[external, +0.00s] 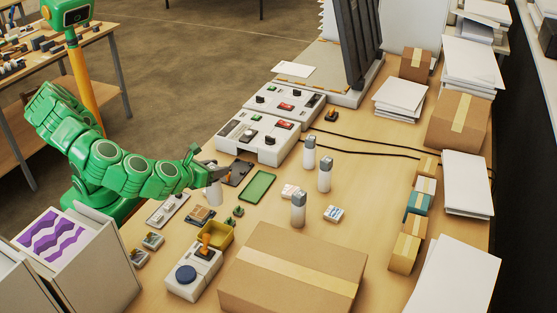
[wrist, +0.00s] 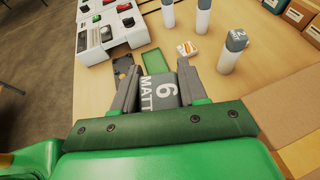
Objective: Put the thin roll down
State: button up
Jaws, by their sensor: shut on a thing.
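My gripper (external: 214,170) is shut on a roll (external: 214,193) with a white body and a grey top. The wrist view shows the gripper's two fingers (wrist: 158,82) on either side of the roll's grey top (wrist: 163,93), marked "MATT 6". The held roll is upright over the table, left of a green rectangular tray (external: 258,186). I cannot tell whether its base touches the table. Three similar grey-topped rolls stand upright to the right: one at the back (external: 309,152), one in the middle (external: 325,175) and one nearer (external: 298,208), marked with a 2 in the wrist view (wrist: 233,50).
A dark plate (external: 238,173) lies close beside my gripper. White control units (external: 258,137) stand behind. A yellow bin (external: 217,234), a joystick box (external: 193,271) and a large carton (external: 291,271) are in front. Small boxes (external: 333,213) lie near the rolls, with bare table between.

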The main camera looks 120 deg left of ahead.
jog(key=w+d+r+m+t+h, duration=0.25)
jog(key=w+d+r, duration=0.2)
jog(key=w, duration=0.55)
jog(key=w+d+r+m+t+h, duration=0.1)
jog(key=w+d+r+m+t, duration=0.25)
jog(key=w+r, duration=0.4)
jog(key=w+f, duration=1.4)
jog(key=w, duration=0.1)
jog(key=shift+w, duration=0.25)
jog(key=shift+a+f, duration=0.1)
jog(key=shift+a, duration=0.05)
jog(key=o, duration=1.1)
